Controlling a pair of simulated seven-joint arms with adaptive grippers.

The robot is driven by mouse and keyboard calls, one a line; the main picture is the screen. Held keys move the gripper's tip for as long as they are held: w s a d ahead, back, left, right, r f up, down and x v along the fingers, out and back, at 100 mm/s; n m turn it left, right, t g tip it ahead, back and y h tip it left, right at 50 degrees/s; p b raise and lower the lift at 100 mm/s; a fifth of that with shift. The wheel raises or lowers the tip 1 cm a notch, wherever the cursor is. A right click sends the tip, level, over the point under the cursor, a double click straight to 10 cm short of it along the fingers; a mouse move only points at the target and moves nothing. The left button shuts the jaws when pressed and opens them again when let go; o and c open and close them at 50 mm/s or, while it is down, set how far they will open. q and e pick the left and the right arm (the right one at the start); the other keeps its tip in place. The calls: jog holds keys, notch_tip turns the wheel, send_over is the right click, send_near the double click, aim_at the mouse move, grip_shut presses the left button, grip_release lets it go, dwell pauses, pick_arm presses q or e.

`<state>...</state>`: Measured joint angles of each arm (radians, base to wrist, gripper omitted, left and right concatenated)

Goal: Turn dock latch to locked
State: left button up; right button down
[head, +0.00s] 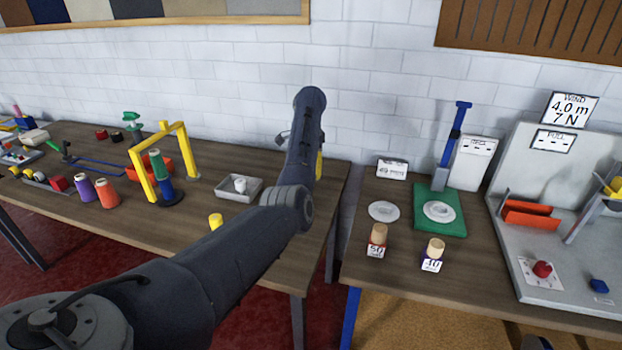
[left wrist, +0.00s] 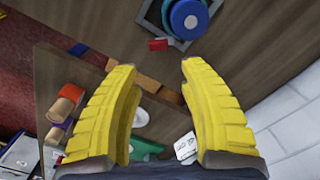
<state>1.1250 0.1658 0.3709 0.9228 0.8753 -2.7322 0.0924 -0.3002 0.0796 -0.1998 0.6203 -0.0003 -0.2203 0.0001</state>
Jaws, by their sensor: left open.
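My left gripper (left wrist: 158,67) is open, with its two yellow ribbed fingers apart and nothing between them. In the head view only a yellow sliver of it (head: 319,166) shows behind my dark arm. Beyond the fingertips in the left wrist view, a small red block (left wrist: 158,44) that may be the dock latch sits at the edge of a grey square dock (left wrist: 178,42). A round blue part (left wrist: 189,17) stands in this dock. The gripper is apart from the red block. The latch's setting cannot be read. My arm hides this spot in the head view.
A yellow frame (head: 187,140), a grey tray (head: 251,190) with a white piece and thread spools (head: 107,193) are on the left table. The right table holds a green-based blue stand (head: 450,195), wooden-topped weights (head: 378,234) and a grey panel (head: 515,220). A gap separates the tables.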

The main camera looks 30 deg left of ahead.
pick_arm(q)
jog(key=a+r, duration=0.1)
jog(key=a, duration=0.1)
jog(key=s+a+r+y, duration=0.1)
jog(key=a, duration=0.1)
jog(key=a+r+y, duration=0.1)
jog(key=a+r, duration=0.1)
jog(key=a, duration=0.1)
jog(key=shift+s+a+t, duration=0.1)
jog(key=shift+s+t, duration=0.05)
jog(key=shift+t, duration=0.15)
jog(key=shift+c, duration=0.6)
jog(key=d+r+m+t+y, duration=0.25)
jog(key=d+r+m, duration=0.2)
jog(key=m, duration=0.35)
jog(key=s+d+f+m+h, duration=0.1)
jog(key=s+d+f+m, duration=0.3)
jog(key=d+m, duration=0.6)
jog(key=shift+x, duration=8.85)
